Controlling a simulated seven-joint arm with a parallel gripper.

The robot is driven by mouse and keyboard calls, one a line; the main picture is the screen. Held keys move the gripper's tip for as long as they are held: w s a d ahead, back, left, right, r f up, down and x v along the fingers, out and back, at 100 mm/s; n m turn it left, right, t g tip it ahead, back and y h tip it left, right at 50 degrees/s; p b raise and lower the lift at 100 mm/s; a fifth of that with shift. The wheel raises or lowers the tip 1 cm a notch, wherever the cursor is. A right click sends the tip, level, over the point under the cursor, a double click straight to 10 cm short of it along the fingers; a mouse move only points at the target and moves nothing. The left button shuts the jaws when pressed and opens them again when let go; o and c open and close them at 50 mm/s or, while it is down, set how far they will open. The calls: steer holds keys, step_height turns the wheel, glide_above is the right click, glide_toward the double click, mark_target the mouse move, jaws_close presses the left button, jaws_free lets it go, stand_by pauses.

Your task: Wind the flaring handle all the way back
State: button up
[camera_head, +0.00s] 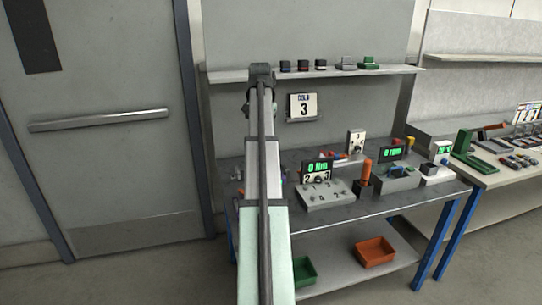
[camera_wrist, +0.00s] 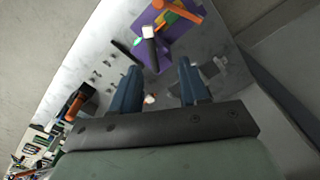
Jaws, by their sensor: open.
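My gripper (camera_wrist: 158,84) shows in the wrist view with its two blue fingers apart and nothing between them. Beyond the fingertips, near the top edge, an orange handle-like part (camera_wrist: 182,12) lies by a green and yellow piece on a purple mat (camera_wrist: 150,17). Another orange handle (camera_wrist: 74,107) stands at the left of the wrist view, beside a black block. In the head view an upright orange handle (camera_head: 367,168) stands in a black base on the bench. I cannot tell for sure which one is the flaring handle. My arm hides the gripper in the head view.
The bench (camera_head: 345,211) carries a grey box with knobs (camera_head: 325,196) and green displays. A shelf (camera_head: 225,75) runs above. An orange bin (camera_head: 375,252) and a green bin (camera_head: 304,271) sit below.

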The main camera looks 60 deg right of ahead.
steer(key=s+a+f+h, duration=0.1)
steer(key=s+a+f, duration=0.1)
steer(key=a, duration=0.2)
steer(key=d+f+h, duration=0.1)
steer(key=d+f, duration=0.1)
steer(key=f, duration=0.2)
steer(key=d+f+h, duration=0.1)
steer(key=d+f, duration=0.2)
steer(key=f, duration=0.1)
steer(key=d+f+h, duration=0.1)
steer(key=d+f, duration=0.1)
steer(key=f, duration=0.2)
steer(key=shift+w+d+m+t, duration=0.2)
steer(key=shift+d+m+t, duration=0.1)
steer(key=shift+d+t, duration=0.1)
steer(key=shift+c, duration=0.2)
jaws_close()
